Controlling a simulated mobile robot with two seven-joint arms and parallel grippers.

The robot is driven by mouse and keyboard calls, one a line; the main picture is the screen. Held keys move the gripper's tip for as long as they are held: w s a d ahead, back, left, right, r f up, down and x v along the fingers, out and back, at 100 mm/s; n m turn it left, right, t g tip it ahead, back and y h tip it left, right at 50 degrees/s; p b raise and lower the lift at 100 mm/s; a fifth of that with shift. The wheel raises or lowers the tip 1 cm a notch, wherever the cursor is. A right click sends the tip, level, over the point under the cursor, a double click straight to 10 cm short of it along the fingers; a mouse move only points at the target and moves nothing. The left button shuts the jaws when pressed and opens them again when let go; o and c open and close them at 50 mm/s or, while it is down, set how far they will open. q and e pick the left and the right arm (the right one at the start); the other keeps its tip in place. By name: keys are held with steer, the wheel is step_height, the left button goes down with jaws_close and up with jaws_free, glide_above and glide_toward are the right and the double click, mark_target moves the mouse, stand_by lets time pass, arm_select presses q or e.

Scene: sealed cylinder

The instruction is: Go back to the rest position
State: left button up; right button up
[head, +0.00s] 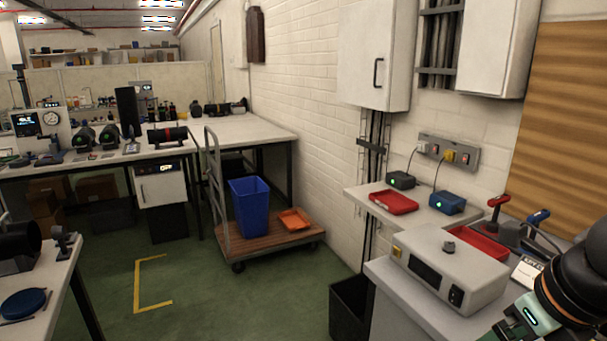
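My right arm comes in at the bottom right corner, with a dark body, an orange ring and a teal band. The dark end of it, where my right gripper (512,329) sits, is cut by the bottom edge, so its fingers cannot be made out. It is beside the front of the grey instrument box on the right bench. My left gripper is not in view. A black cylinder with a red end (168,134) lies on the far bench. A large dark cylinder (18,241) lies on the left table, cut by the picture's edge.
The grey instrument box (448,268) and red trays (394,202) occupy the right bench, with a black bin (349,308) below. A cart (262,246) with a blue bin (250,206) stands by the wall. The green floor (230,300) in the middle is clear.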

steer(key=s+a+n+g+y+p, duration=0.1)
steer(key=s+a+g+y, duration=0.15)
steer(key=a+y, duration=0.5)
steer(key=s+a+n+g+y+p, duration=0.1)
steer(key=s+a+g+y+p, duration=0.2)
steer(key=a, duration=0.8)
steer(key=w+a+r+m+t+y, duration=0.35)
steer(key=w+r+m+y, duration=0.2)
steer(key=m+y, duration=0.3)
steer(key=w+d+f+m+t+h+p, duration=0.1)
steer(key=w+d+f+m+t+h, duration=0.45)
steer(key=m, duration=0.55)
steer(key=w+d+f+m+t+h+p, duration=0.2)
steer(key=d+f+m+t+h, duration=0.2)
steer(key=f+m+t+h, duration=0.5)
steer(key=s+d+f+m+g+h, duration=0.1)
steer(key=s+f+m+g, duration=0.2)
steer(key=f, duration=0.8)
steer(key=s+d+f+m+g+h+p, duration=0.1)
steer(key=s+f+m+g+h, duration=0.1)
steer(key=s+f+m+g, duration=0.2)
steer(key=s+f+m, duration=0.3)
steer(key=s+f, duration=0.4)
steer(key=shift+s, duration=0.3)
